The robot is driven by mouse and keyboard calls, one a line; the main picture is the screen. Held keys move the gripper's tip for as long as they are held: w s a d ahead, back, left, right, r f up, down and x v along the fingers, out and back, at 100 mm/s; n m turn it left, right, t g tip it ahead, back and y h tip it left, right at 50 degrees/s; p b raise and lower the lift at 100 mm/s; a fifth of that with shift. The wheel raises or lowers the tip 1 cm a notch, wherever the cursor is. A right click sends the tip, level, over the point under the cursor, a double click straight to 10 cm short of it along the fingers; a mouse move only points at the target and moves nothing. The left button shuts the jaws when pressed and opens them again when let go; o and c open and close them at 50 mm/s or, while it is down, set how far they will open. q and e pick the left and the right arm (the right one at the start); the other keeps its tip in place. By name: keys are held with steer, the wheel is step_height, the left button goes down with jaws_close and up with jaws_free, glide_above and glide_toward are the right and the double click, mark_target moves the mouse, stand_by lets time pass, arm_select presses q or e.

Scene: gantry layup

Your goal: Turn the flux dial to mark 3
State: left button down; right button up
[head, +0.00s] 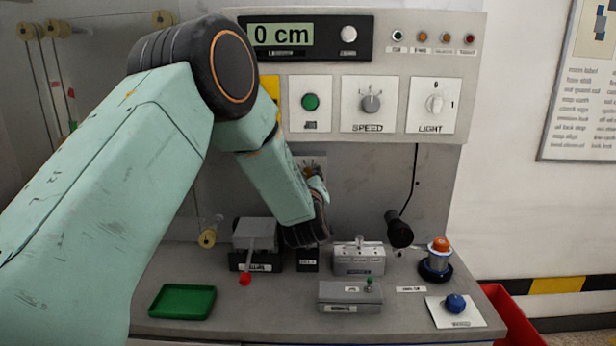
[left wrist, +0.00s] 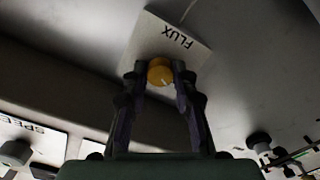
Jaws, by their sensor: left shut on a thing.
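The flux dial is a round yellow knob (left wrist: 160,70) on a pale plate labelled FLUX (left wrist: 180,38), seen upside down in the left wrist view. A small white pointer line shows on the knob; I cannot read any scale marks. My left gripper (left wrist: 156,77) is shut on the knob, one finger on each side. In the head view my left arm reaches over the bench to the back panel, and my left gripper (head: 317,183) is at the dial plate, mostly hiding it and the knob. My right gripper is in neither view.
Above are a display reading 0 cm (head: 282,35), a green button (head: 310,101), a SPEED knob (head: 371,103) and a LIGHT switch (head: 435,103). Below stand a red-tipped lever (head: 245,280), grey boxes (head: 350,292), a green tray (head: 182,302) and a blue knob (head: 456,303).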

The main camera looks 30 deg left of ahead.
arm_select(q)
steer(key=m+p, duration=0.4)
steer(key=m, duration=0.2)
steer(key=shift+m, duration=0.3)
steer(key=m+p, duration=0.4)
steer(key=m, duration=0.2)
steer(key=shift+s, duration=0.1)
steer(key=m+p, duration=0.2)
steer(key=m, duration=0.2)
steer(key=shift+f, duration=0.1)
steer(key=m+p, duration=0.2)
steer(key=m, duration=0.1)
steer(key=shift+m, duration=0.3)
steer(key=m+p, duration=0.1)
steer(key=m, duration=0.2)
steer(key=shift+m+p, duration=0.6)
steer(key=shift+m, duration=0.8)
steer(key=shift+a+m, duration=0.1)
steer(key=shift+m, duration=0.2)
steer(key=c, duration=1.1)
jaws_free()
steer(key=shift+o, duration=0.2)
